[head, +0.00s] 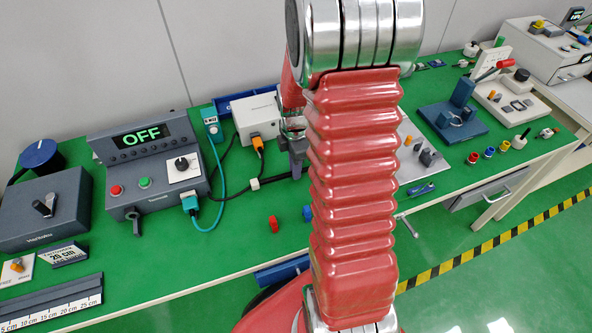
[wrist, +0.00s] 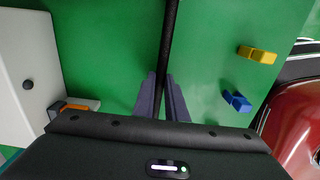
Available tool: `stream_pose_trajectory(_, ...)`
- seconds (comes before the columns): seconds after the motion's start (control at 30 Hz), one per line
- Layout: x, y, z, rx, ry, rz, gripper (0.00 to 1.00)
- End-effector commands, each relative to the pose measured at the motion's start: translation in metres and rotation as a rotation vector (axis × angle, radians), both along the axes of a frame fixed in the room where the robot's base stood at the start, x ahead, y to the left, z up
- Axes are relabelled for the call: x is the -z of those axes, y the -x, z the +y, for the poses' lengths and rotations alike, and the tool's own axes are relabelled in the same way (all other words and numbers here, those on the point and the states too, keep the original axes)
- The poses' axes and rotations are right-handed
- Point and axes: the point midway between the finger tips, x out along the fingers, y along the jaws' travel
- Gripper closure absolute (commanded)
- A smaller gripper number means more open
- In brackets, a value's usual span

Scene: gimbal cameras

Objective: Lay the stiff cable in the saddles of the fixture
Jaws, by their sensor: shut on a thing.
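My gripper (wrist: 162,88) is shut on the stiff black cable (wrist: 170,38), which runs between its two dark fingers and up out of the wrist view. In the head view my gripper (head: 296,163) is partly hidden behind my red arm. There the black cable (head: 272,181) reaches it from the left, low over the green bench. A red piece (head: 273,222) and a blue piece (head: 307,212) stand nearer the bench front. The wrist view shows a yellow piece (wrist: 257,54) and a blue piece (wrist: 237,101) right of the fingers. I cannot tell which are the fixture's saddles.
A white box (head: 256,113) with an orange plug (head: 257,144) stands behind my gripper. A grey console reading OFF (head: 143,136) and a teal cable (head: 221,180) are to the left. A blue stand (head: 453,119) is to the right.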

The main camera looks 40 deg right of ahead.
Motion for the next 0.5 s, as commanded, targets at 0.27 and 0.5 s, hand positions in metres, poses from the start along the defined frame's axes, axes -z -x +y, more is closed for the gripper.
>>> stream_pose_trajectory(0.27, -0.043, -0.001, 0.000, 0.000, 0.002, -0.004, 1.00)
stream_pose_trajectory(0.5, -0.079, -0.001, 0.000, 0.000, 0.001, -0.003, 1.00)
